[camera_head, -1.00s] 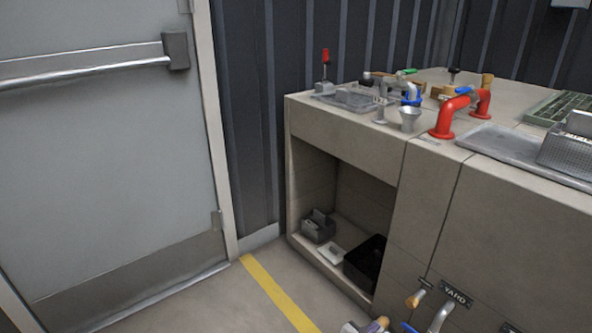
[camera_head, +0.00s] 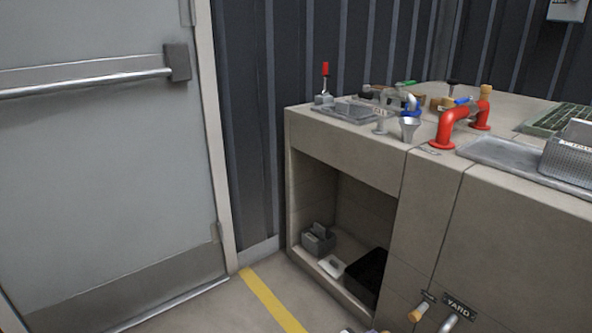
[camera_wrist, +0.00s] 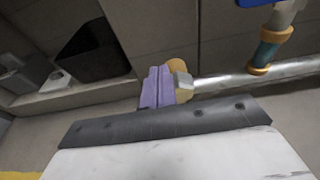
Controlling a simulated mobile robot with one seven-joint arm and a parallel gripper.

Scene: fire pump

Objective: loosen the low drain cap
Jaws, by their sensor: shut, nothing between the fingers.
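My gripper shows in the wrist view as a white body with a dark bar, and its two purple fingers (camera_wrist: 157,88) are pressed together with nothing between them. A rounded brass cap (camera_wrist: 180,66), which looks like the low drain cap, sits just beyond and to the right of the fingertips. In the head view only a sliver shows at the bottom edge.
A teal and brass fitting (camera_wrist: 269,48) hangs at upper right in the wrist view. A black bin (camera_head: 366,276) and grey caddy (camera_head: 318,239) stand in the open bay. A red pipe (camera_head: 445,128) stands on the counter.

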